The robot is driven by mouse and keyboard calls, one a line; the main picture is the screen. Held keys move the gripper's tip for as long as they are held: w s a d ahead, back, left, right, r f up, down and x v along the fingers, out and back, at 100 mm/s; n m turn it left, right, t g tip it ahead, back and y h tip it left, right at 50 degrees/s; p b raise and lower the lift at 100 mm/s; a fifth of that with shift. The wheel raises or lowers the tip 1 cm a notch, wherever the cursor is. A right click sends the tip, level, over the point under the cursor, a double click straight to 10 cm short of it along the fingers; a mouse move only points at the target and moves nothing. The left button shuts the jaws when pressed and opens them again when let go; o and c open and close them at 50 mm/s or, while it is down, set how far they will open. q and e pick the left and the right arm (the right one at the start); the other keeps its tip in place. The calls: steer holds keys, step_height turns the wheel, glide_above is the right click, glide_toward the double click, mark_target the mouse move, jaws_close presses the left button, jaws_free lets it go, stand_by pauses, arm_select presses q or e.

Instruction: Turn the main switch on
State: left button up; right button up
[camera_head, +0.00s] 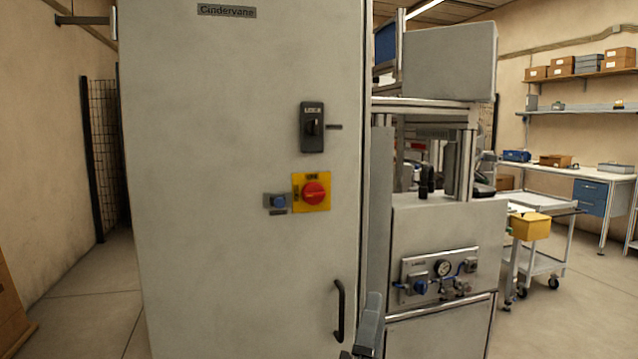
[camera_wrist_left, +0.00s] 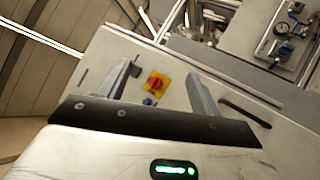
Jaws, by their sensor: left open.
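The main switch (camera_head: 314,193) is a red rotary knob on a yellow plate, on the front of a tall grey cabinet (camera_head: 220,260). Its exact knob angle is too small to read. My left gripper (camera_head: 364,325) shows at the bottom of the head view, below and right of the switch, near the cabinet's door handle. It is open and empty. In the left wrist view the main switch (camera_wrist_left: 155,84) appears between the two fingers (camera_wrist_left: 160,78), beyond them and not touched. My right gripper is not in view.
A blue button (camera_head: 278,202) sits left of the switch and a black latch (camera_head: 312,127) above it. A black vertical handle (camera_head: 340,311) is lower right on the door. A machine with a gauge panel (camera_head: 440,270) stands right of the cabinet. The space before the switch looks clear.

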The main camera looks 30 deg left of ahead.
arm_select(q)
steer(key=w+a+r+n+g+y+p, duration=0.1)
steer(key=a+r+n+g+y, duration=0.4)
steer(key=n, duration=0.5)
steer(key=w+a+r+n+g+y+p, duration=0.1)
steer(key=w+a+r+n+g+y, duration=0.2)
steer(key=r+n+y, duration=0.45)
steer(key=n+g+h+p, duration=0.4)
steer(key=n+g+p, duration=0.1)
steer(key=n, duration=0.6)
glide_toward(316, 194)
steer(key=shift+m+y, duration=0.25)
steer(key=x, duration=0.8)
steer(key=shift+w+a+f, duration=0.15)
steer(key=shift+w+a, duration=0.3)
steer(key=shift+a, duration=0.05)
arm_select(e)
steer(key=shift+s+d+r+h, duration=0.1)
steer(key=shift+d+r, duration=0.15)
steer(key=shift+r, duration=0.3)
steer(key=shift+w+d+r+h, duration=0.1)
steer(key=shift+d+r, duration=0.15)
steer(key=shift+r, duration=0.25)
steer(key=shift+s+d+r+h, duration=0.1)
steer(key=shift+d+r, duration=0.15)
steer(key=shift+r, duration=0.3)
arm_select(q)
steer(key=c, duration=1)
